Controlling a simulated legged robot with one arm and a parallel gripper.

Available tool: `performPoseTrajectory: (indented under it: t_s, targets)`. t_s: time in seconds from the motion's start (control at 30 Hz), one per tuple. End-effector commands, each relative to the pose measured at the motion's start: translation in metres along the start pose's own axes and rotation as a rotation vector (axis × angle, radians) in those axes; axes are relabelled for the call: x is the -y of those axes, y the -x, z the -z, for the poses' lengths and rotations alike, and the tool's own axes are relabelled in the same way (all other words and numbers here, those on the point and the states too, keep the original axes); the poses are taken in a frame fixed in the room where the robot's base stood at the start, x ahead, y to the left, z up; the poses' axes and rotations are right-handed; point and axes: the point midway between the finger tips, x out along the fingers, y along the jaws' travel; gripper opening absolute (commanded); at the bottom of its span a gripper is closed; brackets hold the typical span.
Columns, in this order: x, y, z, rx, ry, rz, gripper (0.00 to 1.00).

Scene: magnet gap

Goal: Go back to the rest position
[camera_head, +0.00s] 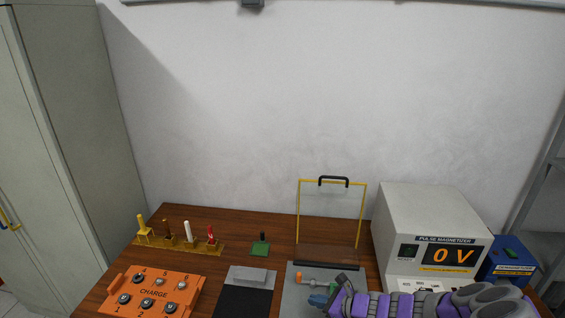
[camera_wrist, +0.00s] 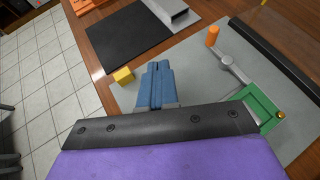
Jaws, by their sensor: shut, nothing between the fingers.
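My gripper (camera_wrist: 155,85) shows in the wrist view with its blue fingers together and nothing between them. It is over the front edge of a grey plate (camera_wrist: 210,70). In the head view my gripper (camera_head: 317,300) is at the lower middle, at the end of my purple arm reaching in from the right. A yellow block (camera_wrist: 123,76) lies just left of the fingers in the wrist view. A grey lever with an orange handle (camera_wrist: 212,36) and a green clamp-like part (camera_wrist: 262,106) are to the right of the fingers.
The pulse magnetizer (camera_head: 432,235) reads 0 V at the right, beside a blue box (camera_head: 508,270). A yellow-framed clear guard (camera_head: 331,225) stands behind the plate. An orange charge tray (camera_head: 152,291), a black mat (camera_head: 246,300) and a tool rack (camera_head: 180,245) are to the left.

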Motion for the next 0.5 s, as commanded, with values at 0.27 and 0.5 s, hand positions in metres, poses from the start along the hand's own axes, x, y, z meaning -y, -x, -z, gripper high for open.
performPoseTrajectory:
  t_s: [0.27,0.5]
  targets:
    - [-0.068,0.016,-0.116,0.099,0.459,-0.200,0.00]
    - [-0.149,0.052,-0.171,0.127,0.889,-0.413,0.00]
